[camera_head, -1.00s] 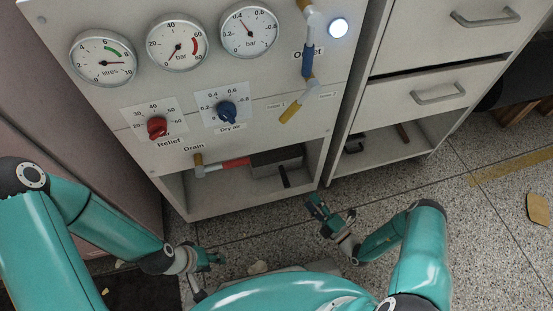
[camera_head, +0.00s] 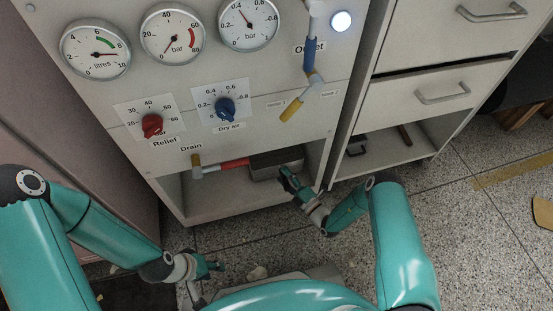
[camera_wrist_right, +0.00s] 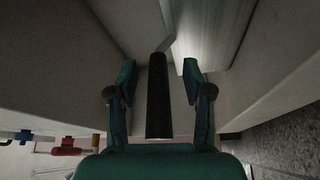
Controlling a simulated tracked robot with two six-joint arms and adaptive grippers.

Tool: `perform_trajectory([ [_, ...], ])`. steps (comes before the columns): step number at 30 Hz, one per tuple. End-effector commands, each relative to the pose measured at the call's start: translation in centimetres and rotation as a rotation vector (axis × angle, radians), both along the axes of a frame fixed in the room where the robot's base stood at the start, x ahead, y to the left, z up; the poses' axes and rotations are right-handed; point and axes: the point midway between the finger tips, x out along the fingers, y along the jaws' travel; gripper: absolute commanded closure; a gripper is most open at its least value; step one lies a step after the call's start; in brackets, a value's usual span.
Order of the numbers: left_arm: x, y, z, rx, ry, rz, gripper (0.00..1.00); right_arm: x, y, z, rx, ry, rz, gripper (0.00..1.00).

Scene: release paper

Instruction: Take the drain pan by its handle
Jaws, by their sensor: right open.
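The drain pan (camera_head: 266,172) is a grey box in the open bottom compartment of the panel cabinet, under the Drain label. My right gripper (camera_head: 286,177) is at the front of the pan and hides part of it and its handle in the head view. In the right wrist view the dark bar-shaped handle (camera_wrist_right: 158,105) lies between the two open fingers of my right gripper (camera_wrist_right: 158,75), with gaps on both sides. No finger visibly touches it. My left gripper (camera_head: 214,267) is low over the floor, away from the pan; its jaw opening is too small to judge.
A drain valve with a red lever (camera_head: 234,163) sits just above the compartment, left of the pan. A drawer cabinet (camera_head: 415,98) with an open lower shelf stands to the right.

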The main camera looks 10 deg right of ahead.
Motion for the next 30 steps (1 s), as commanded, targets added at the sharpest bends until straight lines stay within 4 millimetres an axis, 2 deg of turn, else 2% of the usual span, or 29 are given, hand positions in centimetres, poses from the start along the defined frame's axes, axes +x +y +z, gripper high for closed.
perform_trajectory([
  [4, 0.00, 0.00, -0.56, 0.000, 0.000, 0.000, 0.60, 1.31, 0.58, 0.06, 0.001, -0.002, 0.000, 0.50],
  [11, 0.00, 0.00, -0.49, 0.000, 0.000, 0.000, 0.60, 1.46, 0.59, 0.18, 0.000, -0.001, -0.001, 0.50],
  [21, 0.01, 0.00, -0.49, 0.000, 0.000, 0.000, 0.60, 1.41, 0.58, 0.14, 0.000, 0.000, -0.002, 1.00],
  [30, 0.01, 0.00, -0.47, 0.000, 0.000, 0.000, 0.60, 1.53, 0.52, 0.46, -0.001, -0.010, -0.002, 1.00],
])
